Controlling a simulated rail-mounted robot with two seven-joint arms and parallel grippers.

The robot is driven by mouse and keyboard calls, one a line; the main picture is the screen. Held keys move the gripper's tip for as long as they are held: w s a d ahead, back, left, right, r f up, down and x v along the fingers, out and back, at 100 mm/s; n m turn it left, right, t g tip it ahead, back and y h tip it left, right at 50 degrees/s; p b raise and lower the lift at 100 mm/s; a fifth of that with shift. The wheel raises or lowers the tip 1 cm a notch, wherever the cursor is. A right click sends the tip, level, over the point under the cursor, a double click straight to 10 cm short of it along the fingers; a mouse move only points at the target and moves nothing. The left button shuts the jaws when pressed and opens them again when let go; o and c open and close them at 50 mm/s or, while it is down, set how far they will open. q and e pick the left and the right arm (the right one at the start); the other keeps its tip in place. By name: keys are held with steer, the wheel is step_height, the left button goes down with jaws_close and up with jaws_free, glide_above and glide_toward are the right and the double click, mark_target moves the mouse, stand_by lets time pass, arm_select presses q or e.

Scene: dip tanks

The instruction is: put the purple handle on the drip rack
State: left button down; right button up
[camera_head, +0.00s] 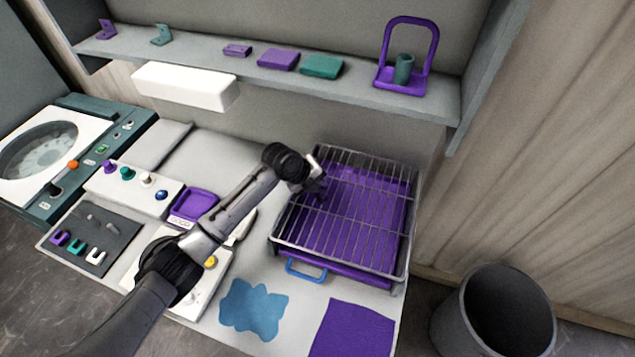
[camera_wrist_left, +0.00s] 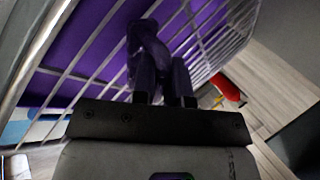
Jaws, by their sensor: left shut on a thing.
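The drip rack (camera_head: 415,215) is a wire grid over a purple tray at the right of the worktop. In the left wrist view its wires (camera_wrist_left: 75,75) fill the upper left. My left gripper (camera_head: 318,184) is over the rack's left rear part. It is shut on the purple handle (camera_wrist_left: 147,42), which looks dark purple in the left wrist view, beyond the fingers. In the head view the handle is mostly hidden by the gripper and blends with the purple tray. I cannot tell whether it touches the wires. My right gripper is not in view.
A shelf (camera_head: 210,57) above the back holds a purple stand (camera_head: 428,60) and several small blocks. A blue handle (camera_head: 306,271) lies at the rack's front edge. A grey bin (camera_head: 450,325) stands right of the worktop. Control panels and a purple dish (camera_head: 194,204) are at left.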

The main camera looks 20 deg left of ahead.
arm_select(q)
steer(key=shift+f, duration=0.1)
steer(key=c, duration=1.1)
jaws_free()
steer(key=shift+c, duration=0.2)
steer(key=v, duration=1.2)
